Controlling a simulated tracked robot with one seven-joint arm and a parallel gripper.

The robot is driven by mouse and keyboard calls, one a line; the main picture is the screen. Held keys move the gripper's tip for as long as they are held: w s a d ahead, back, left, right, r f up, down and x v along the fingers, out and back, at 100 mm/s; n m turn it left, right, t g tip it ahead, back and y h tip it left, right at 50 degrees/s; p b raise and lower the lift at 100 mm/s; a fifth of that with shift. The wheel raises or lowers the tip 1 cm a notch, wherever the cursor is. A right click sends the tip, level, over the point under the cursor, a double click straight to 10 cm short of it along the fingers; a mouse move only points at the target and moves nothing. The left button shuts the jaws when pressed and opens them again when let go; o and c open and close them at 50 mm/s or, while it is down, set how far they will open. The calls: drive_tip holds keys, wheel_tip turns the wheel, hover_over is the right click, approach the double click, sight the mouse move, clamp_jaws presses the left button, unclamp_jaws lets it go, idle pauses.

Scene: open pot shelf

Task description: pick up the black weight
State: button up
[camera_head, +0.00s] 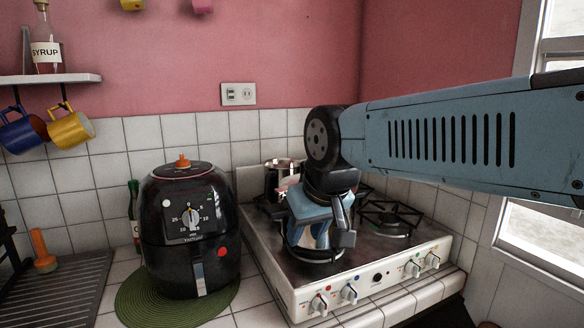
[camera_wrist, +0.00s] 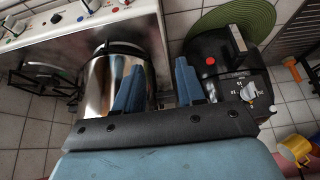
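I cannot make out a black weight in either view. My gripper (camera_head: 318,232) is over the front left of the stove, partly hidden by my own arm. In the wrist view its two blue fingers (camera_wrist: 157,75) stand apart, with nothing visible held between them. A shiny metal pot (camera_wrist: 101,85) with a dark rim lies beneath and beside the left finger in that view. In the head view, part of a metal pot (camera_head: 318,254) shows below the gripper. Its inside is hidden.
The white stove (camera_head: 376,284) has black burner grates (camera_head: 392,220) at right. A black air fryer (camera_head: 190,262) stands to its left on a green round mat (camera_head: 133,308). Another metal pot (camera_head: 271,182) is at the back. Mugs (camera_head: 70,130) hang below a shelf (camera_head: 50,79).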

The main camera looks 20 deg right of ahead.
drive_tip(key=n, duration=0.1)
drive_tip(key=n+g+h, duration=0.2)
drive_tip(key=n+h, duration=1.1)
drive_tip(key=n, duration=0.8)
approach(302, 164)
drive_tip(key=shift+t, duration=0.3)
drive_tip(key=x, duration=0.5)
drive_tip(key=shift+s+d+f, duration=0.15)
drive_tip(key=shift+s+f, duration=0.15)
drive_tip(key=shift+s, duration=0.05)
drive_tip(key=shift+x, duration=2.55)
drive_tip(key=shift+w, duration=0.15)
drive_tip(key=shift+c, duration=0.2)
clamp_jaws()
drive_tip(key=shift+r, duration=0.2)
